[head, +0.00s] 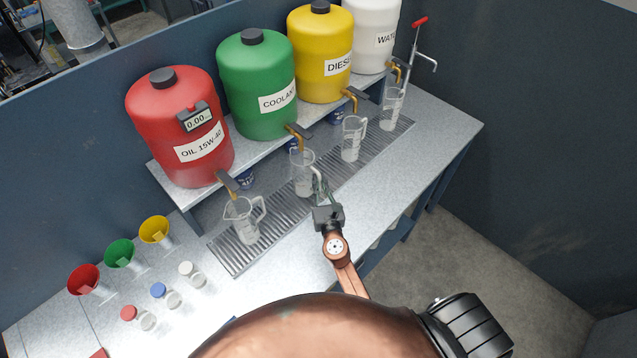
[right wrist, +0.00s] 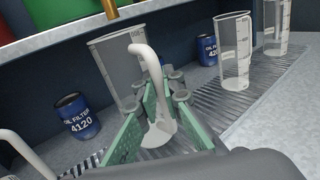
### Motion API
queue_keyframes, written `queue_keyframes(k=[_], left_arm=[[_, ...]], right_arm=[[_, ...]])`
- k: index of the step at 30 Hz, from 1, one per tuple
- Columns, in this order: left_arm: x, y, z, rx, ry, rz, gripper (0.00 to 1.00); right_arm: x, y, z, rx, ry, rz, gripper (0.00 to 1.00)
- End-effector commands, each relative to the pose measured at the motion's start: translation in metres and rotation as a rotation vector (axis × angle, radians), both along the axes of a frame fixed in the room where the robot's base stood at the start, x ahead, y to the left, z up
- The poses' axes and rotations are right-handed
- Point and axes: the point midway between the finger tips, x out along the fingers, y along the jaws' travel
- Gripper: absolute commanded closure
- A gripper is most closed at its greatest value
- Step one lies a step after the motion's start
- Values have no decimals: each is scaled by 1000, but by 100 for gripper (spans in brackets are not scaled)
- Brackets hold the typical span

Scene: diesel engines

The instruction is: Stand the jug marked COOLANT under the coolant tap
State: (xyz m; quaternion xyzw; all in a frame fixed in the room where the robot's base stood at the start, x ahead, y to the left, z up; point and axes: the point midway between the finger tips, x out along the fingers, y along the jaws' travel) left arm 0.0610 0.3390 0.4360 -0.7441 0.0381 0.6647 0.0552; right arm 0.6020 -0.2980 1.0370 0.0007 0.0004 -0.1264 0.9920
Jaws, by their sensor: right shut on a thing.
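The green COOLANT drum (head: 256,85) stands on the shelf, with its brass coolant tap (head: 299,138) at the front. A clear jug (head: 303,175) is below this tap, at the drip grate, and looks upright. My right gripper (head: 322,196) is shut on this jug's handle. In the right wrist view the jug (right wrist: 118,62) is close, with its pale handle (right wrist: 153,75) between the green fingers (right wrist: 158,118). A brass spout (right wrist: 112,9) shows above the jug. My left gripper is out of view.
Other clear jugs stand on the grate under the oil tap (head: 245,220), diesel tap (head: 353,140) and water tap (head: 391,108). An oil filter can (right wrist: 76,116) stands behind the grate. Funnels (head: 120,255) and small capped bottles (head: 165,295) occupy the left bench.

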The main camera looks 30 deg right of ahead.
Motion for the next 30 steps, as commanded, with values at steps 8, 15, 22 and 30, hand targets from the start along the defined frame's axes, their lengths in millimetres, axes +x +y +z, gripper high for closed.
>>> queue_keyframes(k=[8,15,22,30], left_arm=[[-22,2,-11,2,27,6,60],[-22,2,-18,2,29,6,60],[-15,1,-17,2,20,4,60],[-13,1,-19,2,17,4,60]], right_arm=[[15,-5,-18,-5,3,1,100],[15,-4,-36,-2,1,-1,100],[15,-4,-35,0,-1,0,100],[14,-4,-38,-1,0,0,82]])
